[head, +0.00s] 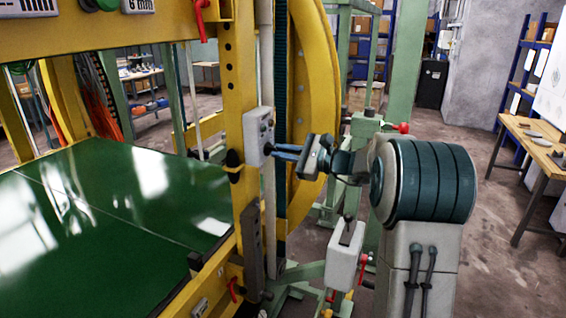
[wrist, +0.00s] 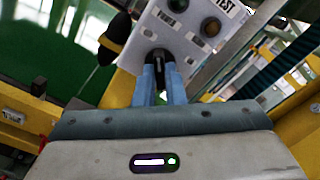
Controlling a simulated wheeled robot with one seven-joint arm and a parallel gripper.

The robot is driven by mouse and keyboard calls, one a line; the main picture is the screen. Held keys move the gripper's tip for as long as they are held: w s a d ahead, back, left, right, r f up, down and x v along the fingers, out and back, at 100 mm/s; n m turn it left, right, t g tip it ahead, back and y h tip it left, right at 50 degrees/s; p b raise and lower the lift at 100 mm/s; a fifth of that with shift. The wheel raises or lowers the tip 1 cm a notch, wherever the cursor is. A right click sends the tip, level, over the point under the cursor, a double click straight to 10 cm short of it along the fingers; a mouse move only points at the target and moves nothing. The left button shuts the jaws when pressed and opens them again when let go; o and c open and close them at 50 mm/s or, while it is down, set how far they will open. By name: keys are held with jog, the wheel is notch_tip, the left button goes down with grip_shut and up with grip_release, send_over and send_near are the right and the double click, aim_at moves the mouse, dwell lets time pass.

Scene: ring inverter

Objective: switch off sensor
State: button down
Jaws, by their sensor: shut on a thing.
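A light grey control box (head: 258,132) is mounted on the yellow upright of the machine. In the wrist view its panel (wrist: 188,42) carries a black knob (wrist: 158,56), a dark green round button (wrist: 169,5), an amber-brown round button (wrist: 211,27) and a "TEST" label. My gripper (head: 276,152) reaches the box from the right. In the wrist view its two blue fingers (wrist: 160,70) are shut on the black knob. The fingers partly hide the knob, so its exact setting cannot be read.
A green glossy bed (head: 110,200) lies left of the upright. A large yellow ring (head: 318,90) stands just behind the box. A smaller grey box (head: 345,255) sits below my arm. A wooden bench (head: 535,140) stands far right, with open floor before it.

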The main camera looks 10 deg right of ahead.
dwell(0.3)
jog(key=c, duration=1.5)
grip_release()
jog(key=b+v, duration=0.2)
jog(key=v, duration=1.2)
